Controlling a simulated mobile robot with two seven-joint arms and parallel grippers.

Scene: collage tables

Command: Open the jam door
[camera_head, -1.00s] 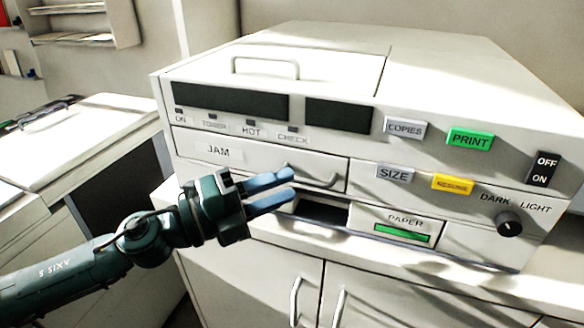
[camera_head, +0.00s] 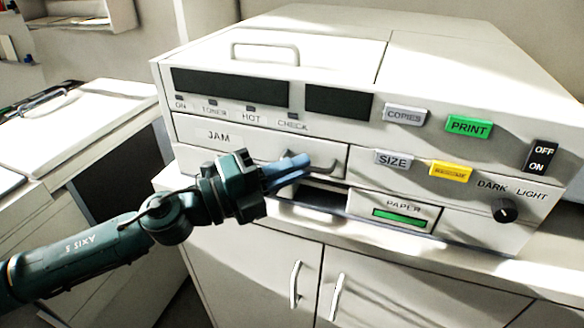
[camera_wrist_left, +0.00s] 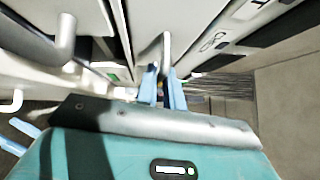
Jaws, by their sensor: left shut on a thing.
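The jam door (camera_head: 219,152) is a white panel marked JAM on the left front of the copier, and it looks flush with the front. Its curved handle (camera_head: 326,168) is at the panel's right part. My left gripper (camera_head: 300,165), dark green with blue fingers, is shut on this handle. In the left wrist view the blue fingers (camera_wrist_left: 163,80) are close together around the end of the pale handle (camera_wrist_left: 166,50). The gripper hides the lower middle of the door.
Below the door is a dark open slot (camera_head: 318,196), with the paper drawer (camera_head: 410,200) to its right. Buttons and a dark knob (camera_head: 505,210) sit further right. The cabinet (camera_head: 255,265) below has two upright handles. A white side unit (camera_head: 75,125) stands at left.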

